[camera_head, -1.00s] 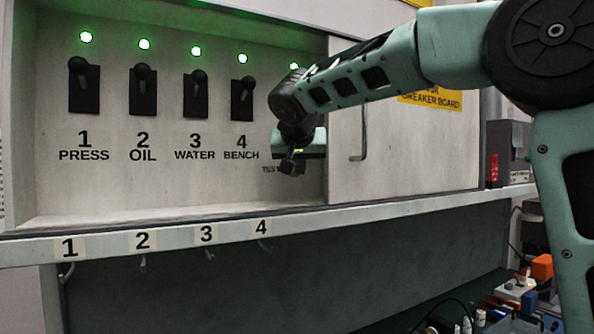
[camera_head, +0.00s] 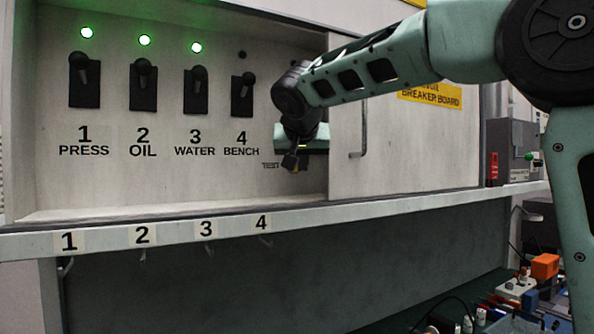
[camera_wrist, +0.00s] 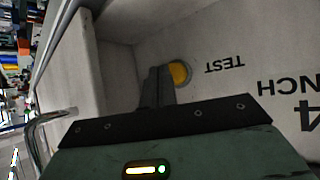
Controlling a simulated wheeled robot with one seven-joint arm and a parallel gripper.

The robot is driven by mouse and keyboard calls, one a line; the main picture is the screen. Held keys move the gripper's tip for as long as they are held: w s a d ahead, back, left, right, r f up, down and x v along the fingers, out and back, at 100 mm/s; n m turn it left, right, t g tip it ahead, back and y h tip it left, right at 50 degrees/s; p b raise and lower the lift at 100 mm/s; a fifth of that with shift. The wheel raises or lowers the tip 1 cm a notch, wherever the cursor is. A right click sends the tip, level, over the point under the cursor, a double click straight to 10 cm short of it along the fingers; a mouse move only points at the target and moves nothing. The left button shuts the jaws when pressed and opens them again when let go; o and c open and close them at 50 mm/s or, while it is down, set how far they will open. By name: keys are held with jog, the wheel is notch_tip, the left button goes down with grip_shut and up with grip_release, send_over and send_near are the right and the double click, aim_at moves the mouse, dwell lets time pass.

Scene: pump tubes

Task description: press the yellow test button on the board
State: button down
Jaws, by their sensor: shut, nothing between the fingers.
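The yellow test button (camera_wrist: 181,73) shows in the wrist view, round and set in the pale board, beside the word TEST. My gripper (camera_wrist: 160,74) is shut and empty, with its dark fingertips just beside the button and partly over its edge in that view. I cannot tell whether they touch it. In the head view my gripper (camera_head: 292,163) is at the board (camera_head: 110,185), right of the BENCH label. There the button is hidden behind my gripper, and part of the TEST label shows.
Four black levers, including the BENCH lever (camera_head: 243,88), stand left of my gripper. Lamps 1 to 3 are green; the BENCH lamp (camera_head: 242,54) is dark. A sliding door with a handle (camera_head: 362,130) is close on the right. A ledge (camera_head: 110,240) runs below.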

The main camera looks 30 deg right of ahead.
jog(key=shift+s, duration=0.25)
jog(key=shift+s+b, duration=1.3)
jog(key=shift+s, duration=1.15)
